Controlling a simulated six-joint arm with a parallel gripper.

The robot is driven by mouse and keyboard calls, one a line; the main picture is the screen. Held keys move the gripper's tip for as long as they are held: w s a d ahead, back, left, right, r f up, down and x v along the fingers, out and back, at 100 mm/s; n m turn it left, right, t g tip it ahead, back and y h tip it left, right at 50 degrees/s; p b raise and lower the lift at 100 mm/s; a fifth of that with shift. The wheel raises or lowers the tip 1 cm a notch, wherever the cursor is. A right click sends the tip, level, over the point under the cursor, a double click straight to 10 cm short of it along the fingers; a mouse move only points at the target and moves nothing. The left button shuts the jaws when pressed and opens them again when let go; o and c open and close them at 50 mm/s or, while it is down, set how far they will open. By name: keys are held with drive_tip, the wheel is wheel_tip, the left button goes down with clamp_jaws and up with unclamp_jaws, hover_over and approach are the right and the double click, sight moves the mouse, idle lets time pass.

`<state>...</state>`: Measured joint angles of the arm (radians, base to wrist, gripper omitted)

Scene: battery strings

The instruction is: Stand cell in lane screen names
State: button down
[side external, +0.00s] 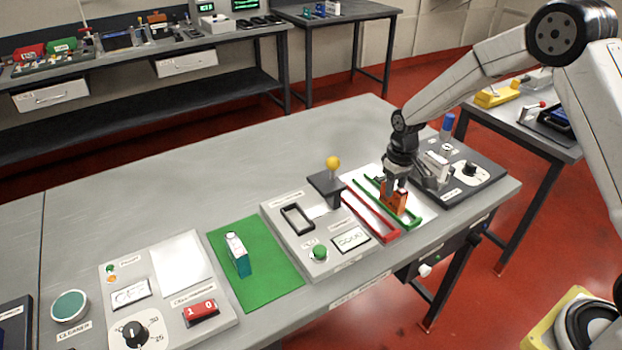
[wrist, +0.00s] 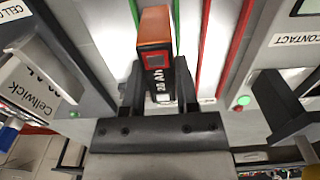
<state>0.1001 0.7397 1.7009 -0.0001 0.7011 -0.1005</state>
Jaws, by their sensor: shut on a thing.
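My gripper (side external: 396,184) is shut on an orange-and-black cell (side external: 393,203), upright over the green lane (side external: 412,219). In the wrist view the cell (wrist: 155,28) has an orange top and a black side marked "20 Ah", and sits between the gripper fingers (wrist: 157,88) and between the green rails. Whether its base touches the lane floor is hidden. The red lane (side external: 372,218) lies beside the green one and is empty. A lane screen (side external: 350,239) on the grey panel shows text too small to read surely. A white-and-teal cell (side external: 238,254) stands on the green mat (side external: 265,290).
A black bracket with a yellow knob (side external: 333,163) rises left of the lanes. A green button (side external: 319,252) is near the screen. A tester panel with a dial (side external: 470,168) stands close right of my gripper. The rear left of the bench is clear.

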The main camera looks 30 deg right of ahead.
drive_tip(key=shift+c, duration=1.4)
unclamp_jaws()
drive_tip(key=shift+f, duration=0.1)
drive_tip(key=shift+r, duration=4)
drive_tip(key=shift+s, duration=0.1)
drive_tip(key=shift+s+a+r, duration=0.1)
drive_tip(key=shift+s+a, duration=0.15)
drive_tip(key=shift+s, duration=0.2)
drive_tip(key=s+a+t, duration=0.1)
drive_tip(key=s+a, duration=0.1)
drive_tip(key=s, duration=0.7)
drive_tip(key=s+a+t, duration=0.1)
drive_tip(key=s+a, duration=0.1)
drive_tip(key=s, duration=0.7)
drive_tip(key=shift+s+a+t, duration=0.15)
drive_tip(key=shift+s+t, duration=0.05)
drive_tip(key=shift+t, duration=0.1)
